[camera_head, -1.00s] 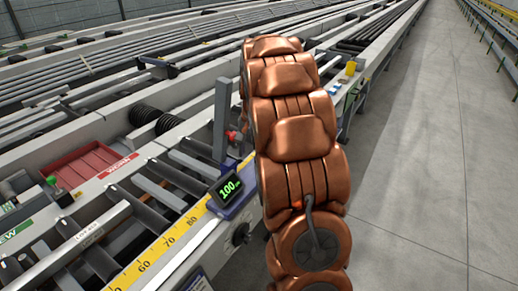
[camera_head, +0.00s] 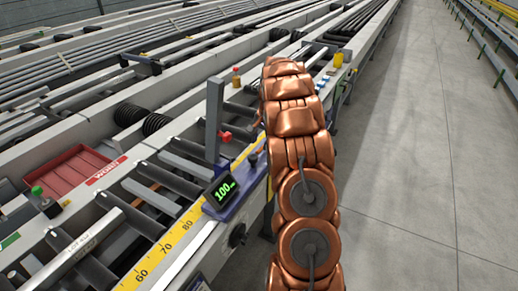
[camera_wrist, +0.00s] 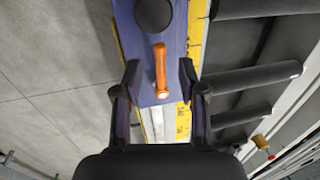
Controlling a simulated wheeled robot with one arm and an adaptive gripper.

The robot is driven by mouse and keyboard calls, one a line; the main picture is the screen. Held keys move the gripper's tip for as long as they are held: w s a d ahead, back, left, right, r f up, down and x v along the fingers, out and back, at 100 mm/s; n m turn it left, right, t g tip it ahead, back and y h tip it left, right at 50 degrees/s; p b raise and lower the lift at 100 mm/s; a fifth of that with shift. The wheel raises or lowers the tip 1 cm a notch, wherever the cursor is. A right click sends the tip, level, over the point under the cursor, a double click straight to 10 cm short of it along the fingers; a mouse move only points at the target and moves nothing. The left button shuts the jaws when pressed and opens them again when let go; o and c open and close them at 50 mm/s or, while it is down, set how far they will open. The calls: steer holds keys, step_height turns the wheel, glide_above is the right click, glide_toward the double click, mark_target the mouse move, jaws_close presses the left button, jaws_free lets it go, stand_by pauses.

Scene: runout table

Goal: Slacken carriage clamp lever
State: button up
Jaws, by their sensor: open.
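In the wrist view an orange lever (camera_wrist: 160,72) stands out from the blue-purple carriage plate (camera_wrist: 176,22). My gripper (camera_wrist: 158,78) is open, with one dark finger on each side of the lever. I see gaps between lever and fingers in this view; the depth is hard to judge. A round black knob (camera_wrist: 154,14) sits beyond the lever. In the head view the carriage (camera_head: 232,205) carries a display (camera_head: 222,189) reading 100, and a black knob (camera_head: 253,159) shows there. My copper arm hides the orange lever and the gripper in that view.
A yellow scale (camera_head: 172,238) runs along the table edge. A grey post (camera_head: 214,120) with a red knob (camera_head: 225,136) rises by the carriage. A red tray (camera_head: 72,173), a small bottle (camera_head: 236,77) and a yellow cup (camera_head: 338,59) are around. The floor (camera_head: 410,180) at right is clear.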

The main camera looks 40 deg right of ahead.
mark_target(259, 151)
steer(key=f, duration=0.1)
steer(key=f+p, duration=0.1)
steer(key=f, duration=0.1)
steer(key=w+f, duration=0.1)
steer(key=f, duration=0.1)
steer(key=shift+a, duration=0.1)
steer(key=shift+c, duration=0.2)
jaws_close()
